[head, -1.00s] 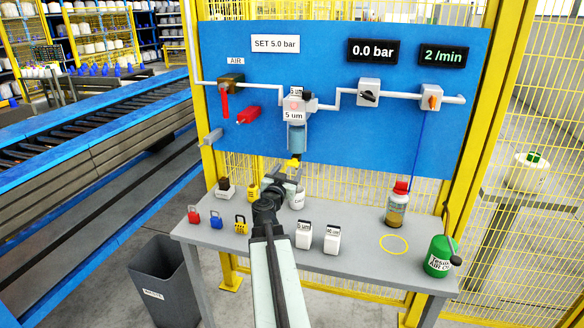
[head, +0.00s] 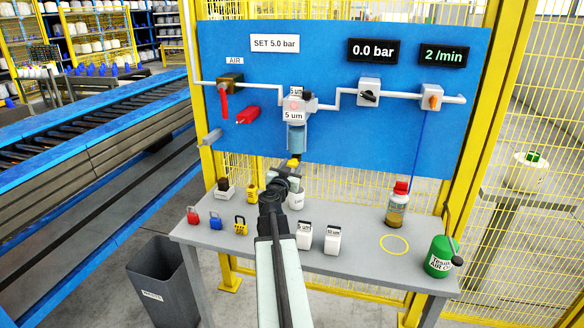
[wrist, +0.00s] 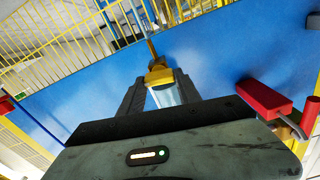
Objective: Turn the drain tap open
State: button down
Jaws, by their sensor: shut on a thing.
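The drain tap (head: 293,162) is a small yellow piece under the clear blue filter bowl (head: 296,137) on the blue panel. In the wrist view the yellow tap (wrist: 158,74) sits between my two fingertips, with a brass-coloured stem beyond it. My gripper (head: 289,169) is just below the filter bowl and shut on the tap; it also shows in the wrist view (wrist: 160,84). The pale bowl (wrist: 168,95) shows between the fingers. In the head view my wrist hides part of the fingers.
A red-handled air valve (head: 224,100) and a red part (head: 247,115) are on the panel, left of the filter. The grey table (head: 350,265) below holds padlocks, white boxes (head: 333,239), a red-capped bottle (head: 397,205) and a green can (head: 440,257). A grey bin (head: 160,281) stands at left.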

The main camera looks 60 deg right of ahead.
jog(key=m, duration=0.4)
jog(key=shift+s, duration=0.1)
jog(key=m, duration=0.4)
jog(key=shift+f+m, duration=0.1)
jog(key=shift+m, duration=0.2)
jog(key=m, duration=0.3)
jog(key=shift+s+m, duration=0.1)
jog(key=shift+m, duration=0.2)
jog(key=shift+f+m, duration=0.15)
jog(key=shift+m, duration=1.75)
jog(key=shift+b, duration=0.3)
jog(key=c, duration=0.8)
grip_release()
jog(key=shift+c, duration=0.2)
